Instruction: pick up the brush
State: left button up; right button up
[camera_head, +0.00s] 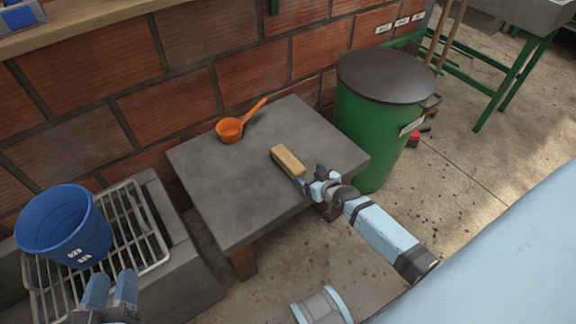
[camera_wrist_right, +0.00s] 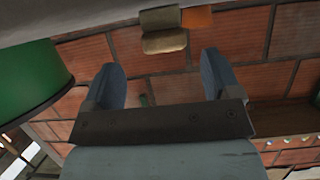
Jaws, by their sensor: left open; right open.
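The brush (camera_head: 288,159) is a tan block lying on the grey table (camera_head: 225,190), near its middle right. My right gripper (camera_head: 309,180) is just in front of the brush, on its lower right side, and its near end is partly hidden by the fingers. In the right wrist view the brush (camera_wrist_right: 163,32) shows beyond the open fingers (camera_wrist_right: 162,78), with nothing between them. I cannot tell whether a finger touches it. My left gripper (camera_head: 112,284) is open and empty at the lower left, far from the brush.
An orange scoop (camera_head: 230,130) lies on the table behind the brush. A green barrel (camera_head: 365,130) with a dark lid stands close to the table's right. A blue bucket (camera_head: 64,228) sits on a metal rack at left. A brick wall (camera_head: 160,115) bounds the back.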

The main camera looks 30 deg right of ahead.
aim_at(302, 173)
jog(key=shift+w+a+f, duration=0.1)
jog(key=shift+w+f, duration=0.2)
jog(key=shift+w, duration=0.3)
jog(key=b+x, duration=0.2)
jog(key=x, duration=0.2)
jog(key=shift+w+a+b, duration=0.2)
jog(key=shift+w+b, duration=0.05)
jog(key=shift+b, duration=0.05)
jog(key=shift+w+f, duration=0.1)
jog(key=shift+w, duration=0.2)
pick_arm(q)
jog(key=r+h, duration=0.1)
jog(key=d+r+t, duration=0.1)
jog(key=r, duration=0.1)
jog(key=shift+s+d+h, duration=0.15)
jog(key=shift+h, duration=0.25)
pick_arm(e)
jog(key=shift+c, duration=0.2)
pick_arm(q)
jog(key=shift+f, duration=0.1)
pick_arm(e)
jog(key=c, duration=1)
